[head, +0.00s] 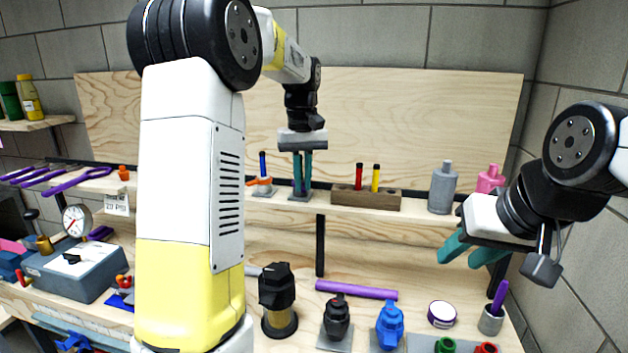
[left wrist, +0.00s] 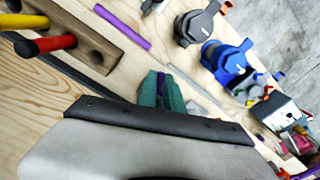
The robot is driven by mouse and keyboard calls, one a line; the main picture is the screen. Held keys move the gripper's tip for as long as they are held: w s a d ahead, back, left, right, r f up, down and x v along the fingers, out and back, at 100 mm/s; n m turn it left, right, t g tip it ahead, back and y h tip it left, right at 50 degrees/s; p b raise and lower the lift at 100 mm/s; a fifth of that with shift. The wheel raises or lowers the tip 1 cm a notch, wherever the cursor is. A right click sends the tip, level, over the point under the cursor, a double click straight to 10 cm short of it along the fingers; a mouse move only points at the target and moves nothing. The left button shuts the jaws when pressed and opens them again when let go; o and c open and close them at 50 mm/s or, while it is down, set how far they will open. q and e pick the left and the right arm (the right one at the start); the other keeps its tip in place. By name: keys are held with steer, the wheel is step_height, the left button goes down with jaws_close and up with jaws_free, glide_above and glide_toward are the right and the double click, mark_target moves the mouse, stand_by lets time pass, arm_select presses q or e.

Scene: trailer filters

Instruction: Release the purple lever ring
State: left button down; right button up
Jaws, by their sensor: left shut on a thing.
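My left gripper (head: 302,188) reaches down to the shelf with its teal fingers close together, over a small grey plate (head: 300,198). In the left wrist view, the left gripper (left wrist: 161,80) is shut on a small purple piece (left wrist: 160,84), which I take for the purple lever ring. Only a sliver of it shows between the fingers; its ring shape is hidden. In the head view I cannot make it out. My right gripper (head: 458,262) is open and empty, in the air at the right above the bench.
A wooden block (head: 366,199) with red and yellow pegs stands right of the left gripper. An orange part with a blue peg (head: 262,166) stands close on its left. A grey bottle (head: 443,188) is further right. A purple bar (head: 356,290) lies on the bench below.

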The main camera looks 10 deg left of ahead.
arm_select(q)
steer(key=shift+w+d+n, duration=0.2)
steer(key=shift+d+n, duration=0.15)
steer(key=shift+n, duration=0.75)
steer(key=c, duration=1.5)
jaws_free()
steer(key=shift+r, duration=0.1)
step_height(320, 180, up, 8)
steer(key=shift+f, duration=0.2)
